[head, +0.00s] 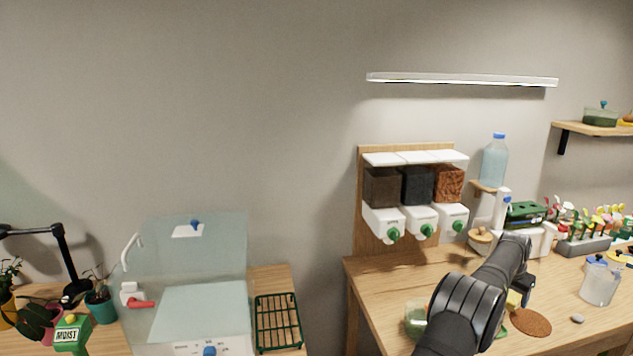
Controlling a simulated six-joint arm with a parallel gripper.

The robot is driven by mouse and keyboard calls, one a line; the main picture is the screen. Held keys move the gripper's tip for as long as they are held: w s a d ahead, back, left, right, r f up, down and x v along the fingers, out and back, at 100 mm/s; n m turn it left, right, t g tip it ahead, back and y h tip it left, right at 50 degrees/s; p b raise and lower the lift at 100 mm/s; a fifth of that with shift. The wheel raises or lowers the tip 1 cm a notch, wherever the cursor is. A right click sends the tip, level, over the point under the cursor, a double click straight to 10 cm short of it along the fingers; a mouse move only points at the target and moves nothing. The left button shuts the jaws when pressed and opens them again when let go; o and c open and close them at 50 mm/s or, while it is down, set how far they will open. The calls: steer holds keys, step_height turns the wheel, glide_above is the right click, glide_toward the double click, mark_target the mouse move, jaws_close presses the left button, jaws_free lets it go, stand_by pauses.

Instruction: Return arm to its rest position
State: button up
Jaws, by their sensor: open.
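My black arm rises from the bottom edge over the right-hand wooden table (390,270) and bends at its far end. My gripper (526,292) hangs down there, small and partly hidden behind my own arm. It is open, and I see nothing held in it. It is above the table, just above and left of a round brown mat (531,321). A green-tinted glass jar (414,318) is left of my arm, partly covered by it.
A three-bin dispenser (418,190) stands behind the arm. A clear jug (600,284) and a grey stone (577,318) are to the right. A green wire rack (278,322) and a clear-walled box (195,290) are left. A gap separates the two tables.

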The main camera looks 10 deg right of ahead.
steer(key=x, duration=0.3)
steer(key=shift+a+f, duration=0.1)
steer(key=shift+f, duration=0.05)
step_height(320, 180, up, 5)
steer(key=shift+f, duration=0.15)
steer(key=s+r, duration=0.7)
steer(key=s, duration=0.5)
steer(key=w+a+f+n+t+y, duration=0.15)
steer(key=w+a+n, duration=0.45)
steer(key=w+a, duration=1.25)
steer(key=w+a+n+y, duration=0.1)
steer(key=w+a+n, duration=0.1)
steer(key=a, duration=1.2)
steer(key=w+a+f+n+t+y, duration=0.1)
steer(key=w+a+n, duration=0.2)
steer(key=a, duration=1)
steer(key=shift+a+f+n, duration=0.3)
steer(key=shift+a+n, duration=0.1)
steer(key=shift+n, duration=0.4)
steer(key=shift+y, duration=0.25)
